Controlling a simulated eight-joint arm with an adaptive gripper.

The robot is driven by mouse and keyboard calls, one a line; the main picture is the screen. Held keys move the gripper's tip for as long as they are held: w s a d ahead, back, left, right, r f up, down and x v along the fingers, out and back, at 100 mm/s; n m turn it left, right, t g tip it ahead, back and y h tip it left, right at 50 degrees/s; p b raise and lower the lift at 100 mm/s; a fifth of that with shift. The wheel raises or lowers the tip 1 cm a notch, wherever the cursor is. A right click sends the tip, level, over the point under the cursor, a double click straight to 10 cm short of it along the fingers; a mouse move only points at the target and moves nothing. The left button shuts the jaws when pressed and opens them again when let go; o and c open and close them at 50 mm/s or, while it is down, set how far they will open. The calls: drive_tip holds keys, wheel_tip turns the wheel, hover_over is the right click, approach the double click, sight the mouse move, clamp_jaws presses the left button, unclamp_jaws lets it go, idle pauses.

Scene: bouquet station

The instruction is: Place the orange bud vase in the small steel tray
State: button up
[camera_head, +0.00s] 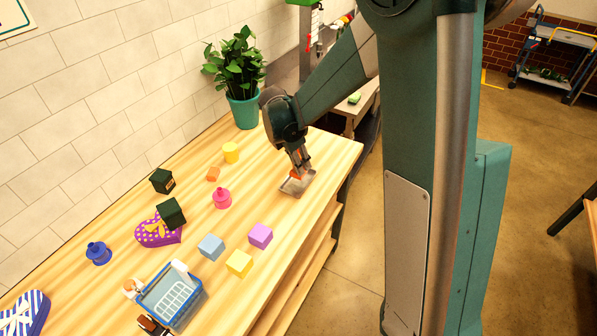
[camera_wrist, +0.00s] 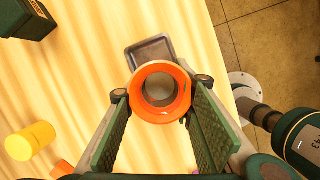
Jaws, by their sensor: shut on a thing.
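The orange bud vase (camera_wrist: 138,98) is between the two fingers of my gripper (camera_wrist: 161,90) in the wrist view, its round open mouth facing the camera. My gripper is shut on it. In the head view my gripper (camera_head: 299,164) points down, and a bit of the orange vase (camera_head: 296,177) shows at the fingertips. The small steel tray (camera_head: 287,189) lies on the table right under the vase. In the wrist view the tray (camera_wrist: 150,50) is partly hidden behind the vase. I cannot tell whether the vase touches the tray.
A potted plant (camera_head: 243,108) stands behind my gripper by the wall. To the left are a yellow cylinder (camera_head: 231,152), a small orange block (camera_head: 213,174) and a pink bottle-like item (camera_head: 222,198). A purple cube (camera_head: 260,236) is nearer the front. The table's edge lies close right of the tray.

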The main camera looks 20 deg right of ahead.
drive_tip(key=shift+f, duration=2.05)
drive_tip(key=shift+f, duration=0.15)
drive_tip(key=o, duration=1.1)
drive_tip(key=v, duration=1.2)
drive_tip(key=shift+s, duration=0.1)
